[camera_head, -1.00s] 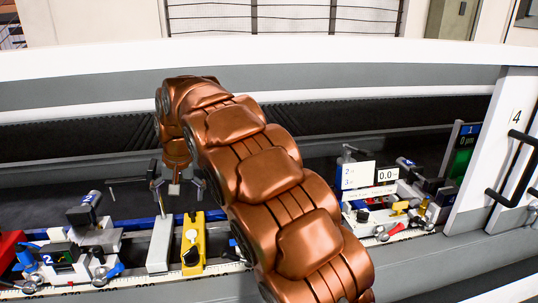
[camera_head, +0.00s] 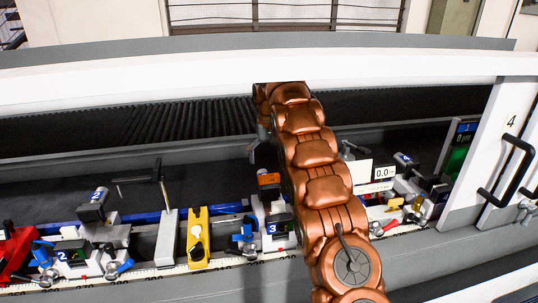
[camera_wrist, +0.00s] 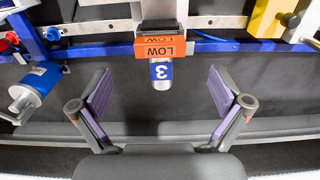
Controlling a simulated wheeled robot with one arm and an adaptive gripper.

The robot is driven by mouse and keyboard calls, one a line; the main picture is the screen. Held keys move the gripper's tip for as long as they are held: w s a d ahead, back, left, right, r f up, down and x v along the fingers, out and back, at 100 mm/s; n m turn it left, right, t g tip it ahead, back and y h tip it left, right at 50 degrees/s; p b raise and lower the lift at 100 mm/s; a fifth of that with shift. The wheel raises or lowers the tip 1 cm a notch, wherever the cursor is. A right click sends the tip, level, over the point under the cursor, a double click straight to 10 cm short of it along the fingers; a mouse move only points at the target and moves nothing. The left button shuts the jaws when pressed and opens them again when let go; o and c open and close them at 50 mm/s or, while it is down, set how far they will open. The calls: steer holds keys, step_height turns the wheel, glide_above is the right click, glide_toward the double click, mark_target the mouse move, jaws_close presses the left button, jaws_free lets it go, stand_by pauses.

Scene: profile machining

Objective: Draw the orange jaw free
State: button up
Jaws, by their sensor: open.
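In the head view the orange jaw (camera_head: 268,180) shows at the left edge of my arm, above clamp unit 3 (camera_head: 272,227). My gripper (camera_wrist: 160,84) is open and empty. Its two purple-padded fingers stand left and right of the cylinder, apart from it and from the jaw. In the head view my arm mostly hides the gripper.
Left of unit 3 stand a yellow block (camera_head: 197,240), a grey upright stop (camera_head: 167,238) and clamp unit 2 (camera_head: 75,258). More clamps (camera_head: 405,205) stand on the right. A blue rail (camera_wrist: 100,50) runs behind the jaw. Dark floor between my fingers is clear.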

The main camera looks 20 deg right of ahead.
mark_target(269, 176)
step_height(269, 176, down, 6)
steer(key=b, duration=0.4)
steer(key=shift+s+d+r, duration=0.1)
steer(key=shift+r, duration=0.05)
steer(key=shift+p, duration=0.3)
steer(key=shift+f, duration=1.05)
steer(key=c, duration=1.4)
steer(key=o, duration=0.8)
steer(key=c, duration=0.7)
